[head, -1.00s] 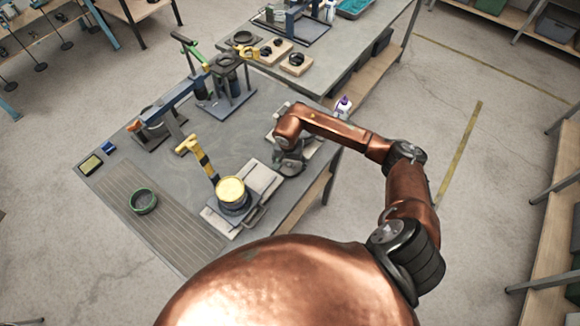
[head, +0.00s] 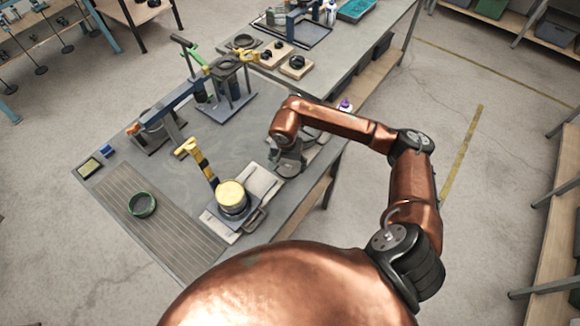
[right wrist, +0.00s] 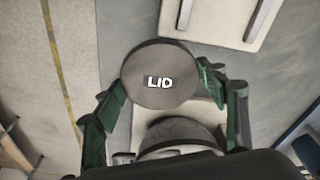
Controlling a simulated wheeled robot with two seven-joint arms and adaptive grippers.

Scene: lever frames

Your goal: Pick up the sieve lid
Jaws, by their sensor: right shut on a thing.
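The sieve lid (right wrist: 160,75) is a round dark grey disc with a white-lettered "LID" label, seen face-on in the right wrist view. My right gripper (right wrist: 161,90) has its green-padded fingers on either side of the lid and is shut on it. Part of a pale board shows behind the lid; whether the lid touches it I cannot tell. In the head view my right gripper (head: 288,166) is over the right edge of the grey bench (head: 235,142), and the arm hides the lid. My left gripper is not in view.
A dark pot with a yellow top (head: 231,194) stands left of my gripper, beside a yellow lever (head: 202,165) and pale boards (head: 263,181). A green-rimmed ring (head: 142,204) lies on the ribbed mat (head: 165,235). A purple-capped bottle (head: 345,105) stands behind my forearm.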

